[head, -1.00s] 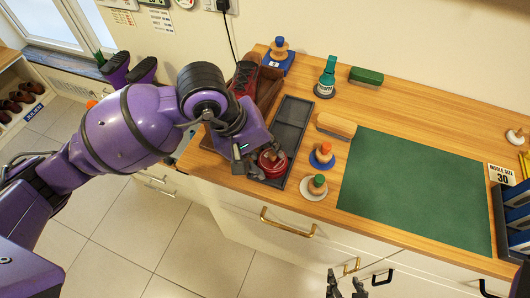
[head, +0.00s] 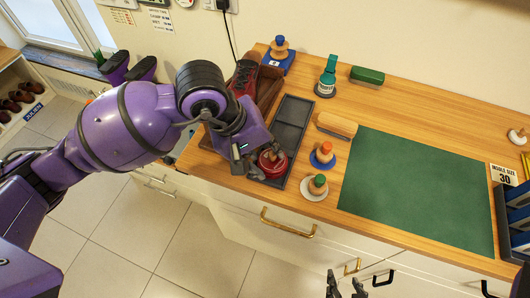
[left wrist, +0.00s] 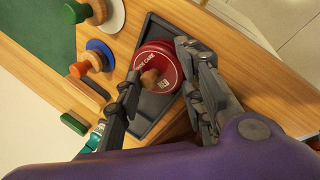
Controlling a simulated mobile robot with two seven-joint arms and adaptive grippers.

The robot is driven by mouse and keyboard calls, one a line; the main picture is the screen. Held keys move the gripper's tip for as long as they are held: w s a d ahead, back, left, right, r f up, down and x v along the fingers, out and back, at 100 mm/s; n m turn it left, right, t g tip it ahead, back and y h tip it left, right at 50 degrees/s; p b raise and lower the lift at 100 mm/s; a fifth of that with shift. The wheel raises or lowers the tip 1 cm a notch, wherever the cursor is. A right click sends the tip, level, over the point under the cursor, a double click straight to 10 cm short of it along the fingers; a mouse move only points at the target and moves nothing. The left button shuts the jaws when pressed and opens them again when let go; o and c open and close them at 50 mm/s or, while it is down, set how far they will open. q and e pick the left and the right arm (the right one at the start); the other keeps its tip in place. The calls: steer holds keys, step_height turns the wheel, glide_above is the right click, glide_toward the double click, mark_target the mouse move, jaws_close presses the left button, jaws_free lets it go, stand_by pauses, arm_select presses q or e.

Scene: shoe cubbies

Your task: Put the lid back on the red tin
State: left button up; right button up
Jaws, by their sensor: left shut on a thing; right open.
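A round red lid with pale lettering and a wooden knob (left wrist: 166,64) is between the fingers of my left gripper (left wrist: 158,65). In the head view, the lid (head: 272,163) is at the front end of a dark tray. My left gripper (head: 266,161) is shut on it, one finger on each side. A red edge below the lid appears to be the red tin, mostly hidden; I cannot tell whether the lid is seated on it. My right gripper (head: 346,288) is open and empty at the bottom edge, in front of the counter.
The dark tray (head: 291,125) lies on the wooden counter. Right of it stand an orange-topped knob on a blue disc (head: 323,154) and a green-topped knob on a white disc (head: 316,187). A brush (head: 337,125) and a clear green mat (head: 415,190) are further right.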

steer(key=shift+s+f, duration=0.15)
steer(key=shift+s, duration=0.1)
steer(key=shift+s+d+f, duration=0.1)
steer(key=shift+s+f, duration=0.1)
steer(key=shift+s, duration=0.25)
arm_select(q)
steer(key=shift+f, duration=0.1)
arm_select(e)
steer(key=shift+f, duration=0.15)
steer(key=shift+w, duration=0.35)
arm_select(q)
steer(key=shift+s+f+b, duration=0.1)
steer(key=shift+b, duration=0.2)
arm_select(e)
steer(key=shift+s, duration=0.2)
arm_select(q)
steer(key=shift+f, duration=0.2)
arm_select(e)
steer(key=shift+s+f, duration=0.4)
steer(key=shift+s, duration=0.2)
arm_select(q)
steer(key=shift+s, duration=0.1)
